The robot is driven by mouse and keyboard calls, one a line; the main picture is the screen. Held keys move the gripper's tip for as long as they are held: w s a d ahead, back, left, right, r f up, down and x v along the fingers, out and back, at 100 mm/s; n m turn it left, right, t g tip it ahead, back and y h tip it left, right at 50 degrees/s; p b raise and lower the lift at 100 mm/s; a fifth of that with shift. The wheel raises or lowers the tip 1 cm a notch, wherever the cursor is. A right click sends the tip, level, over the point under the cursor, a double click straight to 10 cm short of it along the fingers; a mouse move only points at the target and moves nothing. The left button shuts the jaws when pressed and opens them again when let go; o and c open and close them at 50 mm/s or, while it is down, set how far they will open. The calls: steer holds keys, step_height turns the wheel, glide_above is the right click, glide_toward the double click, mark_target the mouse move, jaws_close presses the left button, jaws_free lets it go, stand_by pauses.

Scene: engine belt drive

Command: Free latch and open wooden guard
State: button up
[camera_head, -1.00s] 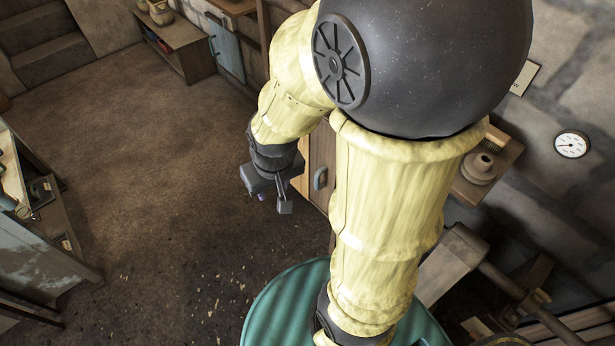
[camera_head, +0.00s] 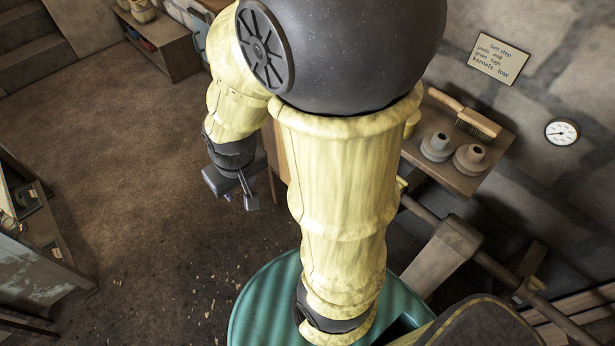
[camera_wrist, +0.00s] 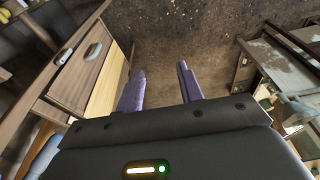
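My gripper (camera_head: 238,199) hangs at the left of my arm over the brown floor in the head view. In the wrist view its two purple fingers (camera_wrist: 160,75) stand apart with nothing between them. I cannot clearly identify the wooden guard or its latch. A dark curved-topped piece with a yellowish edge line (camera_head: 470,328) shows at the bottom right of the head view, cut off by the frame; I cannot tell whether it belongs to the guard. My gripper is well away from it.
A wooden shelf (camera_head: 432,158) holds a brush (camera_head: 476,122) and two pots (camera_head: 437,147). A sign (camera_head: 498,58) and a gauge (camera_head: 562,132) are on the wall. A shaft (camera_head: 500,272) runs past a wooden post (camera_head: 440,258). A wooden cabinet with a handle (camera_wrist: 92,52) stands left of my gripper. Floor (camera_head: 120,170) is open.

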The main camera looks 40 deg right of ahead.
steer(key=w+d+f+n+g+h+b, duration=0.25)
steer(key=f+b, duration=0.25)
steer(key=f, duration=0.4)
steer(key=w+d+f+n+g+h+b, duration=0.1)
steer(key=d+f+n+g+h+b, duration=0.15)
steer(key=f+b, duration=0.45)
steer(key=w+d+f+n+g+h+b, duration=0.2)
steer(key=d+f+n, duration=0.1)
steer(key=f, duration=0.8)
steer(key=w+d+f+n+t+h+b, duration=0.2)
steer(key=w+d+f+n+h+b, duration=0.1)
steer(key=w+f+n+h+b, duration=0.5)
steer(key=w+f+h+b, duration=0.1)
steer(key=f+h, duration=0.1)
steer(key=shift+d+n+h, duration=0.3)
steer(key=shift+d+h, duration=0.1)
steer(key=shift+w+d, duration=0.1)
steer(key=d, duration=0.5)
steer(key=s+d+b, duration=0.1)
steer(key=d, duration=0.5)
steer(key=s+d+b, duration=0.1)
steer(key=d, duration=0.5)
jaws_close()
